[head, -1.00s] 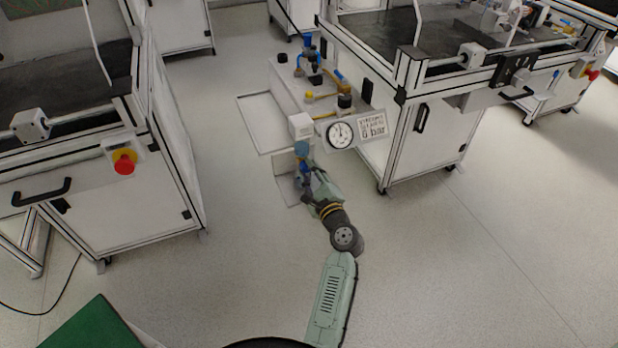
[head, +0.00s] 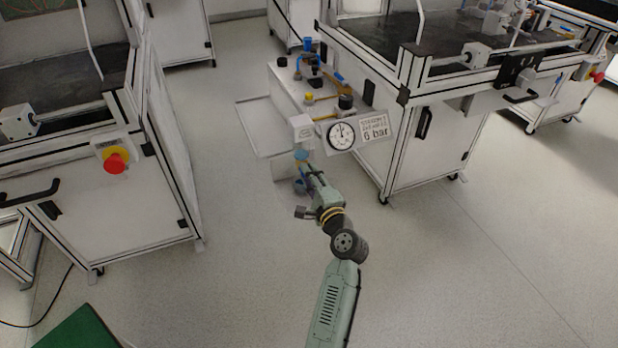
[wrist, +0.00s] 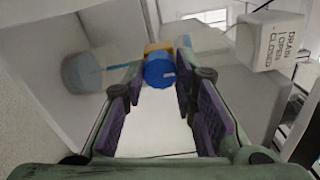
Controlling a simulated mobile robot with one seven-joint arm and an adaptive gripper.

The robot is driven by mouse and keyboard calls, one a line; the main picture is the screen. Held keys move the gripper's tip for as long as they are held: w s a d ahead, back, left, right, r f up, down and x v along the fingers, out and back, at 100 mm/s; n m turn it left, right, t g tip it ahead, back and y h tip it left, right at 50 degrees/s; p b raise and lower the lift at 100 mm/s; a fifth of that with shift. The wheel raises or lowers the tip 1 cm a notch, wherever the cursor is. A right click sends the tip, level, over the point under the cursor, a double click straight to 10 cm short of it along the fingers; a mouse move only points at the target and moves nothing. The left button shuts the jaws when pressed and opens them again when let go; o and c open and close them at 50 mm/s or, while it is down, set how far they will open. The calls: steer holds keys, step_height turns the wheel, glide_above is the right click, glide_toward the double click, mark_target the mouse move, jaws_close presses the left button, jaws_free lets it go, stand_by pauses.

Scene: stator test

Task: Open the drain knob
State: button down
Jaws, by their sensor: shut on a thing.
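The blue drain knob (wrist: 160,73) has a pale mark on its face and a yellow-orange part behind it. It sits between the fingertips of my gripper (wrist: 157,88) in the wrist view. My gripper is shut on it, with a purple pad on each side. A white label block (wrist: 270,40) reading DRAIN, OPEN, CLOSED stands to the upper right. In the head view my gripper (head: 309,173) reaches up to the blue parts (head: 301,155) below a white box (head: 302,128). The knob cannot be told apart there.
A gauge (head: 341,135) beside a 6 bar sign (head: 375,130) stands right of the box. A bench cabinet (head: 425,150) is close on the right; another (head: 110,200) stands left. A bluish cylinder (wrist: 85,73) lies left of the knob.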

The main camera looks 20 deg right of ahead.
stand_by(0.3)
steer(key=c, duration=1.3)
jaws_free()
steer(key=s, duration=1.2)
steer(key=shift+d, duration=0.2)
